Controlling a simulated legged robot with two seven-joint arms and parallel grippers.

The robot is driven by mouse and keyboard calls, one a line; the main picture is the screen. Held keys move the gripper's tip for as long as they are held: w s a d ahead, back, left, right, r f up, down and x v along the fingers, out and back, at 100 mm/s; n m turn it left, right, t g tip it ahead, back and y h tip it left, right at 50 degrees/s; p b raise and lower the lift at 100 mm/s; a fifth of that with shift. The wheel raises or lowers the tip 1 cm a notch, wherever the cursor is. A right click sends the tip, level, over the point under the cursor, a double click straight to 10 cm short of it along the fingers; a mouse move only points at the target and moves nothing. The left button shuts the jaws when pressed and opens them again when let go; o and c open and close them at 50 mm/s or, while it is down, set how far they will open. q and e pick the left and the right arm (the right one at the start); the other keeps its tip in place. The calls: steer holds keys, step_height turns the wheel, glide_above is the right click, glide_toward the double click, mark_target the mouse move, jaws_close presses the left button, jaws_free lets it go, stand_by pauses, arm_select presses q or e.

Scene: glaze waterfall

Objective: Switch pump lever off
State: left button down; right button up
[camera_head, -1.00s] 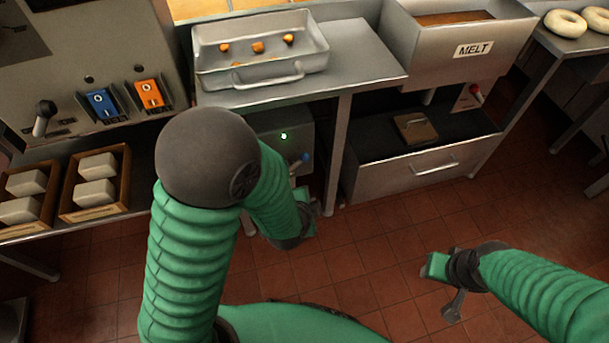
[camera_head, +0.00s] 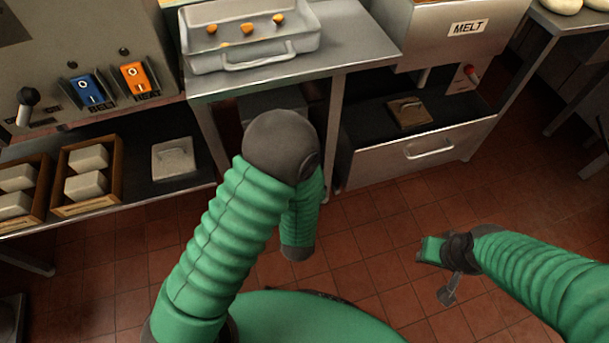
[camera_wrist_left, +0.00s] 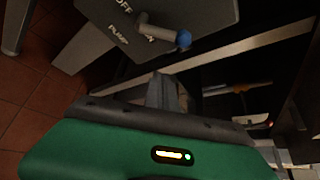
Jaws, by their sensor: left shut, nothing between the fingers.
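The pump lever (camera_wrist_left: 163,32), a grey handle with a blue knob, shows in the left wrist view on a grey panel (camera_wrist_left: 95,32) marked OFF and PUMP. The handle partly covers another label and lies on that label's side, away from OFF. My left gripper (camera_wrist_left: 167,85) is shut and empty, just below the knob in that view; I see a gap, and no contact shows. In the head view my left arm hides the lever and most of the pump box (camera_head: 268,103). My right gripper (camera_head: 438,272) hangs over the floor at the right; its opening is unclear.
A metal table (camera_head: 358,57) with a tray (camera_head: 270,60) stands above the pump box. A MELT unit (camera_head: 445,45) with a drawer (camera_head: 420,150) is to the right. A switch panel and wooden crates (camera_head: 118,180) are at left. The front floor is clear.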

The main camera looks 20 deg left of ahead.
arm_select(q)
steer(key=w+a+b, duration=0.2)
steer(key=w+a, duration=0.2)
steer(key=w, duration=0.1)
steer(key=shift+r+b, duration=0.2)
steer(key=shift+b, duration=0.2)
